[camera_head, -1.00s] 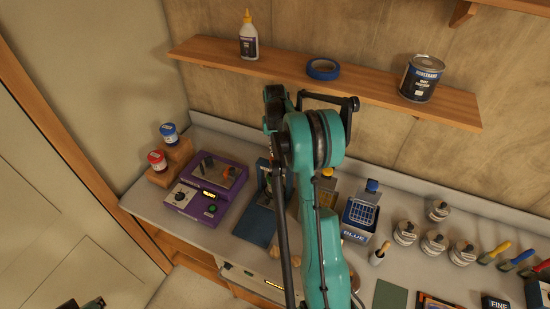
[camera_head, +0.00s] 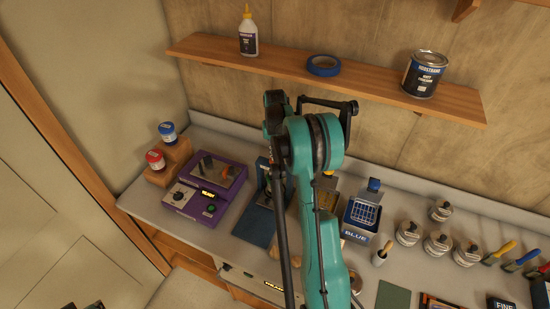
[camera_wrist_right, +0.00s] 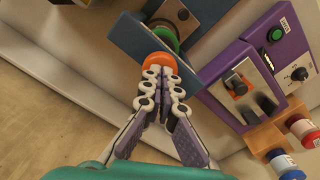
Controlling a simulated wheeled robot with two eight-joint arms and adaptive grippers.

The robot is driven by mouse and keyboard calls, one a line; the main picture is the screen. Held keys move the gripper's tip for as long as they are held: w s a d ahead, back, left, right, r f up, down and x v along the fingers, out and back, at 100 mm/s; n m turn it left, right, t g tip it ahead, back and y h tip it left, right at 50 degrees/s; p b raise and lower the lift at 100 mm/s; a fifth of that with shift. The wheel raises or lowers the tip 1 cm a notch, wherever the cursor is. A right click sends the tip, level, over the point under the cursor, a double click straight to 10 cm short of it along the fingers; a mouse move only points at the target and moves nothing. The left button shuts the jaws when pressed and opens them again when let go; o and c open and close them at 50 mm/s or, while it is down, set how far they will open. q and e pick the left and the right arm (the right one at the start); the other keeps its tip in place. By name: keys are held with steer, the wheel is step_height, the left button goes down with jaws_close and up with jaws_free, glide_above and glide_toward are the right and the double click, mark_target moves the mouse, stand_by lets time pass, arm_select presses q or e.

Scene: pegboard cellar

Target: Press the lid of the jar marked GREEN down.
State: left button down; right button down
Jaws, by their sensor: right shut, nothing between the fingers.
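In the right wrist view my right gripper (camera_wrist_right: 160,85) is shut and empty, its fingers together over a dark blue stand (camera_wrist_right: 128,38). An orange rounded piece sits at the fingertips; I cannot tell if it is part of them. Just beyond it is a green round thing (camera_wrist_right: 165,36), partly covered, perhaps the lid of the jar marked GREEN; no such marking is readable. Contact cannot be judged. In the head view the blue stand (camera_head: 257,226) is partly behind my right arm, which hides the right gripper. Dark tips of what seems my left gripper (camera_head: 84,306) show at the bottom edge.
A purple box (camera_head: 207,190) stands left of the stand. A red-lidded jar (camera_head: 155,159) and a blue-lidded jar (camera_head: 168,132) stand on wooden steps (camera_head: 172,163). A BLUE-marked container (camera_head: 360,218) and several pale jars are to the right. A wooden shelf (camera_head: 380,88) runs above.

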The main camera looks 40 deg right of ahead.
steer(key=shift+f, duration=0.3)
steer(key=shift+r, duration=0.15)
steer(key=shift+r+p, duration=0.7)
steer(key=shift+r, duration=1.05)
step_height(320, 180, up, 5)
steer(key=p, duration=0.2)
steer(key=shift+p, duration=0.3)
steer(key=shift+a, duration=0.1)
